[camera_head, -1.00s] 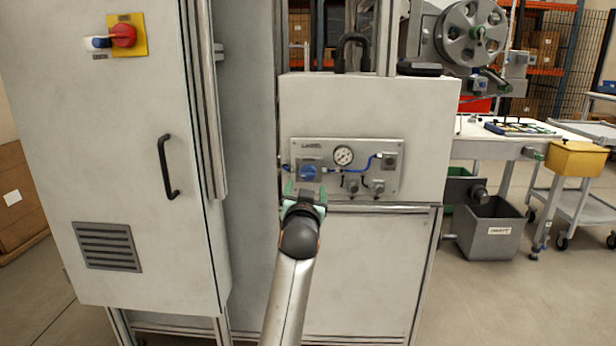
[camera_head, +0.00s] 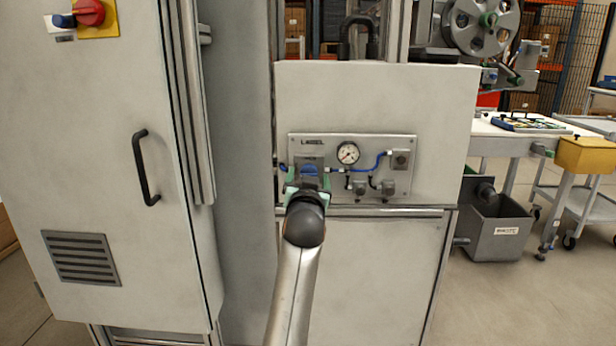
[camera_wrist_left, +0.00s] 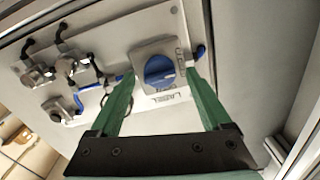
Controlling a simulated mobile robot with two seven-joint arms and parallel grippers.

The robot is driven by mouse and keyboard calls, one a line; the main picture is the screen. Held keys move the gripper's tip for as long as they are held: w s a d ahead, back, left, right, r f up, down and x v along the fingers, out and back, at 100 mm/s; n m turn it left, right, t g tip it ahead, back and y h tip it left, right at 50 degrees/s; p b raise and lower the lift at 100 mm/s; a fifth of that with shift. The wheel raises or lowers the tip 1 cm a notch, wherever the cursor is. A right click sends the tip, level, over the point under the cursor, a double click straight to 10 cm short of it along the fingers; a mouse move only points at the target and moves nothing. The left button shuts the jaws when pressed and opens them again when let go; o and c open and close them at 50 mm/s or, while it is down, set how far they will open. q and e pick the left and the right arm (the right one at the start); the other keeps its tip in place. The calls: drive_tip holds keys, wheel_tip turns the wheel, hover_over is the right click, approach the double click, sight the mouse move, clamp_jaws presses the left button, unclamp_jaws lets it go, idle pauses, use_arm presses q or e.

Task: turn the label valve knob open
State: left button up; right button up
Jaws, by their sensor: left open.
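The label valve knob (camera_wrist_left: 159,72) is a blue round knob on a grey square block of the panel. In the left wrist view it sits between and beyond the two green fingers. In the head view the knob (camera_head: 309,169) is partly hidden by my left gripper (camera_head: 306,184), which is open in front of it. In the wrist view the open left gripper (camera_wrist_left: 162,92) has its fingertips on either side of the knob; I cannot tell if they touch it. The label panel (camera_head: 330,143) carries the knob on the white cabinet. My right gripper is not in view.
A pressure gauge (camera_head: 348,152), blue tubing and grey fittings (camera_head: 388,187) lie right of the knob on the panel. A grey cabinet door with a black handle (camera_head: 146,168) stands at the left. A worktable (camera_head: 520,127) is at the right.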

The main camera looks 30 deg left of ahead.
use_arm(q)
drive_tip(key=shift+w+a, duration=0.15)
drive_tip(key=shift+w, duration=0.15)
clamp_jaws()
idle(0.7)
